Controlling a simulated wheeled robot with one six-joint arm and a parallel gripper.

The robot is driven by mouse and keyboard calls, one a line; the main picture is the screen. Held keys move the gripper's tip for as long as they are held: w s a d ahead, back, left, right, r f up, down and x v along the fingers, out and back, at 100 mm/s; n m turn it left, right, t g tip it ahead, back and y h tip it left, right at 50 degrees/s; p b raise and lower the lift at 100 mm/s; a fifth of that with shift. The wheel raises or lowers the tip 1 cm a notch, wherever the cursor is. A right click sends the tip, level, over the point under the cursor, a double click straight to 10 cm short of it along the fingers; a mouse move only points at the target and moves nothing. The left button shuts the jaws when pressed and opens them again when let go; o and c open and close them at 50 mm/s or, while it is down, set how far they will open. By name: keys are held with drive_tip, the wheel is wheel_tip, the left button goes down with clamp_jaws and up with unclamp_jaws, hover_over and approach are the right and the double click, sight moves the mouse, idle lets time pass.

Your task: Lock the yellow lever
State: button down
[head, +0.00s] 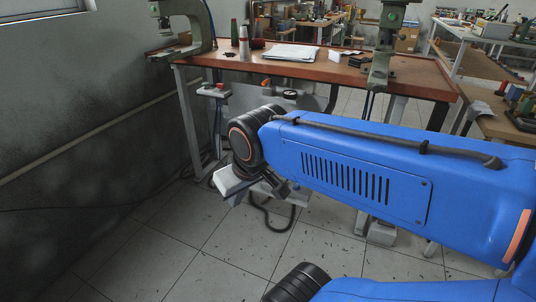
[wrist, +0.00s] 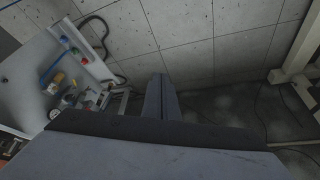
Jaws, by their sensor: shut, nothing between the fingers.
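In the wrist view a pale panel (wrist: 22,75) at the left carries small pneumatic parts. A small yellow part (wrist: 57,79) on it looks like the yellow lever, but it is too small to tell its position. My gripper (wrist: 160,79) is shut and empty, pointing over the floor to the right of the panel and apart from it. In the head view my gripper is mostly hidden around my dark wrist, in front of the workbench (head: 425,78).
Blue (wrist: 63,39) and green (wrist: 84,61) parts and dark hoses sit on or beside the panel. Bench legs and a grey wall (head: 80,120) bound the space at the left. A pale frame leg (wrist: 292,55) stands right in the wrist view. Tiled floor (head: 130,255) lies open in front.

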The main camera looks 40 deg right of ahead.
drive_tip(key=w+d+f+m+t+h, duration=0.15)
drive_tip(key=w+d+m, duration=0.25)
drive_tip(key=w+d, duration=0.65)
drive_tip(key=w+d+f+m+h, duration=0.2)
drive_tip(key=w+d+m, duration=0.2)
drive_tip(key=w+d, duration=0.6)
drive_tip(key=w+d+f+m, duration=0.3)
drive_tip(key=w+d+f, duration=0.2)
drive_tip(key=d, duration=0.6)
drive_tip(key=w+d+f+m+t, duration=0.1)
drive_tip(key=w+d+f+m, duration=0.2)
drive_tip(key=d+f, duration=0.7)
drive_tip(key=shift+w+d+f+m+h, duration=0.2)
drive_tip(key=shift+w+d+m+h, duration=0.25)
drive_tip(key=shift+w, duration=0.55)
drive_tip(key=shift+d, duration=0.1)
drive_tip(key=x, duration=1.4)
